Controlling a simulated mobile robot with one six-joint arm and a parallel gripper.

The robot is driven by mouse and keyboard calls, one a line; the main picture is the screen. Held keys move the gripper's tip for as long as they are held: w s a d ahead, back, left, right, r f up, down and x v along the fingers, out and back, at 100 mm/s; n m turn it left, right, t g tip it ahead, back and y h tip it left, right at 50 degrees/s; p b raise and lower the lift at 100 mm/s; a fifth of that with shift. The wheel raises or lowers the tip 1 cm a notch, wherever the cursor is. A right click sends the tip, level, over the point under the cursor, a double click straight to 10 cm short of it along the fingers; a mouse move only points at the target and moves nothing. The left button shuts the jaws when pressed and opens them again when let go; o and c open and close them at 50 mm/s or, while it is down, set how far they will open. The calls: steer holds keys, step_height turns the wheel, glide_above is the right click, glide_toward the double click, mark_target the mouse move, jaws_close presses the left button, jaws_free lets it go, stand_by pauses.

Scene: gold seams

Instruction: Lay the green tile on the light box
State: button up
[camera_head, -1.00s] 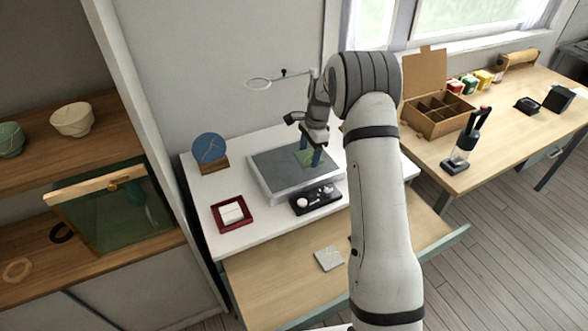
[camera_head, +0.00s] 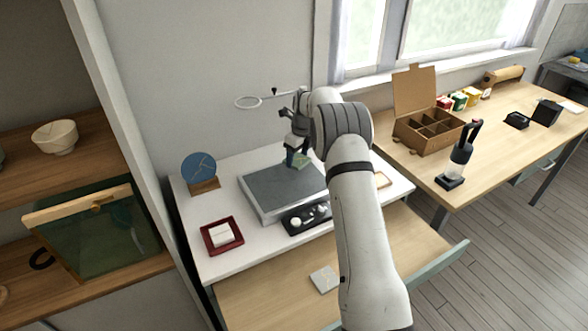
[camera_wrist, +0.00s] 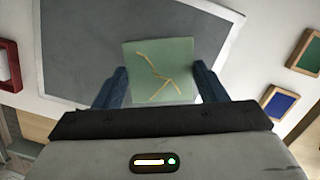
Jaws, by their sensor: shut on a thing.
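The green tile (camera_wrist: 158,66), with gold seam lines, is between the two blue fingers of my gripper (camera_wrist: 160,88) in the wrist view. My gripper is shut on it. In the head view the tile (camera_head: 302,160) shows partly beside my gripper (camera_head: 297,157), at the back right part of the light box. The light box (camera_head: 272,188) has a dark grey top and a pale rim, and its surface (camera_wrist: 85,45) fills much of the wrist view. The tile is over this surface. I cannot tell whether it touches it.
A red tray (camera_head: 209,243) with a white block is left of the light box, and a black tray (camera_head: 296,224) is in front. A blue disc (camera_head: 198,166) stands behind left. An open drawer (camera_head: 275,290) holds a grey tile (camera_head: 324,279).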

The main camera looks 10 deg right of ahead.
mark_target(297, 173)
steer(key=shift+f, duration=2.5)
steer(key=o, duration=1.1)
steer(key=shift+c, duration=0.2)
